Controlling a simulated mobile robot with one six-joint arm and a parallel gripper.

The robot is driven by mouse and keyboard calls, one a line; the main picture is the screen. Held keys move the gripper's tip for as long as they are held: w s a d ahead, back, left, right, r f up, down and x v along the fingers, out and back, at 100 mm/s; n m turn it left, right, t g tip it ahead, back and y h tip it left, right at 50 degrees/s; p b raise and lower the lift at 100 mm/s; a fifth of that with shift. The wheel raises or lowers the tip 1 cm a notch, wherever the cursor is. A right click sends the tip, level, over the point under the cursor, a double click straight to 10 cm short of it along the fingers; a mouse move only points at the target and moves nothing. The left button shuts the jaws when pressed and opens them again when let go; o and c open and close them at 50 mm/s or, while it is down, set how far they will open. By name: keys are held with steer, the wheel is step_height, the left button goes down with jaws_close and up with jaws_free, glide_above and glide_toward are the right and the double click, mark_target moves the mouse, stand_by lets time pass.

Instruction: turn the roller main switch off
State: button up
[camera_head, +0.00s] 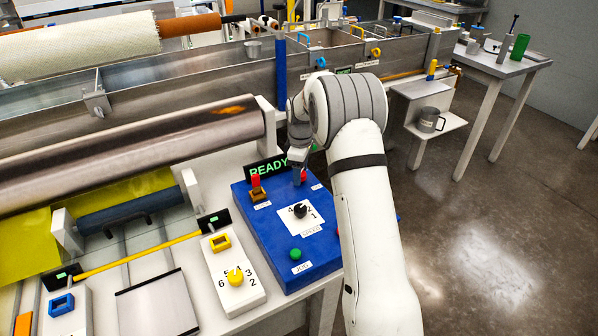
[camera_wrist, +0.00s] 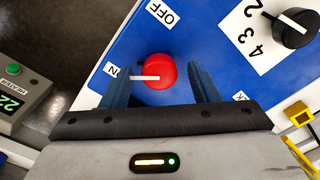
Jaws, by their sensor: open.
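The roller main switch is a red round knob (camera_wrist: 160,70) with a white pointer line on the blue control panel (camera_head: 262,232). In the wrist view its line points left, towards the ON label (camera_wrist: 115,71); the OFF label (camera_wrist: 163,12) is above it. My gripper (camera_wrist: 161,84) is open, with one blue-grey finger on each side of the knob. I cannot tell whether the fingers touch it. In the head view my gripper (camera_head: 299,175) is over the panel's far right part and mostly hides the knob.
The panel also has a black speed dial (camera_head: 299,210), a green button (camera_head: 296,254) and a red-topped piece in a brown holder (camera_head: 257,188). A READY display (camera_head: 268,169) stands behind. A white box with a yellow knob (camera_head: 235,277) is at left. A heater box (camera_wrist: 22,98) is near the knob.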

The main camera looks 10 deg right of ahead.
steer(key=shift+f, duration=0.2)
steer(key=shift+c, duration=0.2)
steer(key=c, duration=0.9)
steer(key=shift+a, duration=0.15)
steer(key=shift+c, duration=0.2)
